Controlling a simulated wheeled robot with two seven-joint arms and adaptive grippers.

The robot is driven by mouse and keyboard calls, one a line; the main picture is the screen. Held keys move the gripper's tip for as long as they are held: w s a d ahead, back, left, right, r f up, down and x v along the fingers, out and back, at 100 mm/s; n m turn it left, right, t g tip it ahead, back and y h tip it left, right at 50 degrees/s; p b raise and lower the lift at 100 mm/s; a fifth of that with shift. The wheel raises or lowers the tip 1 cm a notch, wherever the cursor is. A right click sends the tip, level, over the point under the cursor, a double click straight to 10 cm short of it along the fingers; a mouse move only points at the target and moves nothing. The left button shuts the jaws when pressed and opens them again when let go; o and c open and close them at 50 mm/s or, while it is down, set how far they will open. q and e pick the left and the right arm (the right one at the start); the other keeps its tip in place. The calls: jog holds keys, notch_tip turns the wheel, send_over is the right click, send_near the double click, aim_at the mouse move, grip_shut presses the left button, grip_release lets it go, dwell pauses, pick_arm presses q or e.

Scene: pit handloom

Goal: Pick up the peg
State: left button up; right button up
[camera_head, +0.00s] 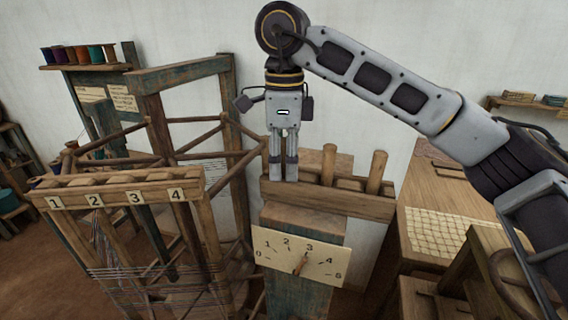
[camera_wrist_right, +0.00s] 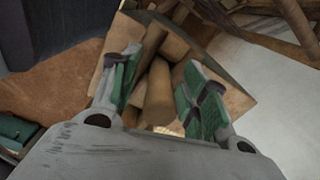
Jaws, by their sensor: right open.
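Round wooden pegs stand in a wooden rack (camera_head: 345,204) on top of a post in the head view. One peg (camera_head: 328,165) is just right of my right gripper (camera_head: 284,178), and another peg (camera_head: 376,172) leans slightly farther right. My right gripper points down over the left part of the rack, hiding what lies behind its fingers. In the right wrist view its green-padded fingers (camera_wrist_right: 160,100) are apart, with a wooden peg (camera_wrist_right: 158,95) in the gap between them. I cannot tell whether the pads touch it. My left gripper is out of view.
Below the rack is a dial board (camera_head: 301,257) with a pointer and numbers. At left stands the loom frame with a numbered rail (camera_head: 117,190) and threads. A wooden table (camera_head: 440,190) with a woven mat is at right. Spools (camera_head: 78,54) sit on a wall shelf.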

jog(key=shift+c, duration=0.3)
jog(key=c, duration=0.9)
jog(key=shift+r, duration=0.1)
grip_shut()
jog(key=shift+r, duration=4.9)
jog(key=shift+s, duration=0.1)
